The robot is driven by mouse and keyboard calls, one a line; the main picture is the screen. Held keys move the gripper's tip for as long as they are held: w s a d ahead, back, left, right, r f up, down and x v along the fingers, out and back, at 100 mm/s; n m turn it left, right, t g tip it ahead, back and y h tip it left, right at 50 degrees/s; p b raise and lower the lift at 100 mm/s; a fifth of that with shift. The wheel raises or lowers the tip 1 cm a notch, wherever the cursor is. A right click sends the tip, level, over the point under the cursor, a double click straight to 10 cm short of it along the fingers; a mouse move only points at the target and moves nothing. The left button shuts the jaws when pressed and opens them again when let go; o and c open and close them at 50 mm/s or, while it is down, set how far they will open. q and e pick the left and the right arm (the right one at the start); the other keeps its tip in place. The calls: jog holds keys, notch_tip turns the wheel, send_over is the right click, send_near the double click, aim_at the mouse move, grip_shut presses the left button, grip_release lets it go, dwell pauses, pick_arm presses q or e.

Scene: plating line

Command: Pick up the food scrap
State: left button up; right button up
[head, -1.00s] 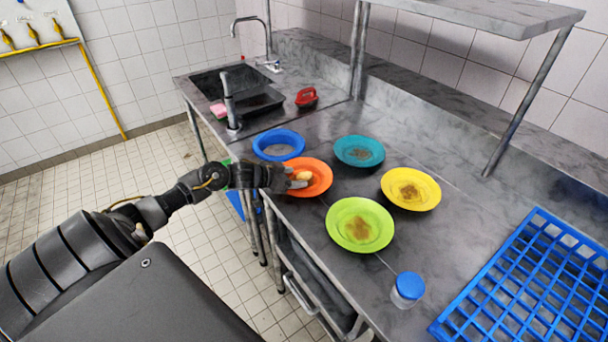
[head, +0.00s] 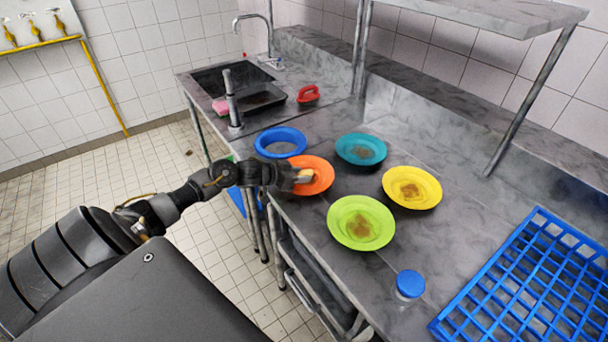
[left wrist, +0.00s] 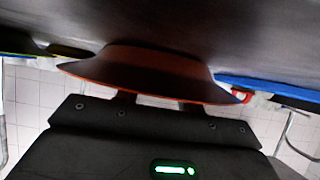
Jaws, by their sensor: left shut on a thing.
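The food scrap (head: 305,174) is a small yellowish-tan piece over the orange plate (head: 323,184) on the steel counter. My left gripper (head: 303,177) reaches in from the left above that plate and is shut on the scrap. Its fingers hide part of the scrap. I cannot tell whether the scrap still touches the plate. In the left wrist view the orange plate (left wrist: 150,72) shows edge-on beyond the gripper's body, and the scrap is hidden. My right gripper is not in view.
A blue ring-shaped dish (head: 262,146), teal plate (head: 361,140), yellow plate (head: 431,196) and lime plate (head: 338,222) stand close by, several with brown stains. A blue-lidded jar (head: 410,285) and blue rack (head: 500,315) are at the right. The sink (head: 215,78) is behind.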

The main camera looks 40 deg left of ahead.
pick_arm(q)
jog(key=shift+r, duration=0.15)
jog(key=shift+r, duration=0.3)
jog(key=shift+s+r+b, duration=0.2)
jog(key=shift+r+b, duration=0.55)
jog(key=shift+r, duration=0.5)
jog(key=s+r, duration=0.3)
jog(key=r, duration=0.1)
jog(key=shift+s+d+r, duration=0.1)
jog(key=shift+s+d, duration=0.15)
jog(key=shift+d, duration=0.05)
jog(key=s+d+r+b, duration=0.1)
jog(key=s+r, duration=0.4)
jog(key=s, duration=0.5)
jog(key=shift+d+r, duration=0.2)
jog(key=shift+d, duration=0.2)
